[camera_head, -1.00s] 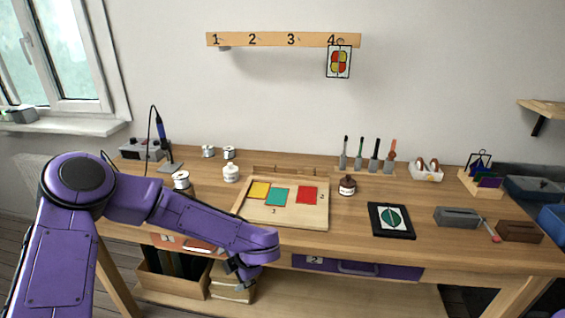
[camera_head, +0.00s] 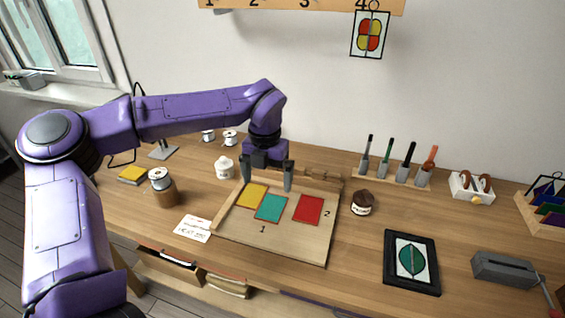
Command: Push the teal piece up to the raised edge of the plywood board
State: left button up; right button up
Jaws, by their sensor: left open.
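The teal piece (camera_head: 271,207) lies flat on the plywood board (camera_head: 275,240), between the yellow piece (camera_head: 251,194) on its left and the red piece (camera_head: 308,209) on its right. The board has a raised strip along its left side and another along its back, partly hidden by my gripper. My left gripper (camera_head: 267,184) points down over the back part of the board. Its fingers are spread and nothing is between them. The fingertips are behind the teal piece, near the yellow piece; I cannot tell their exact height. My right gripper is not in view.
A white bottle (camera_head: 224,167) and a brown jar with a spool (camera_head: 162,187) stand left of the board. A small dark jar (camera_head: 364,202) stands to its right. A framed teal picture (camera_head: 411,261) lies further right. A paper card (camera_head: 194,228) lies at the board's left.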

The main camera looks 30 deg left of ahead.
aim_at(268, 215)
pick_arm(q)
jog(key=f, duration=0.6)
jog(key=f+p, duration=0.1)
jog(key=f, duration=0.3)
jog(key=shift+s+d, duration=0.1)
jog(key=shift+s, duration=0.3)
jog(key=shift+f, duration=0.1)
grip_shut()
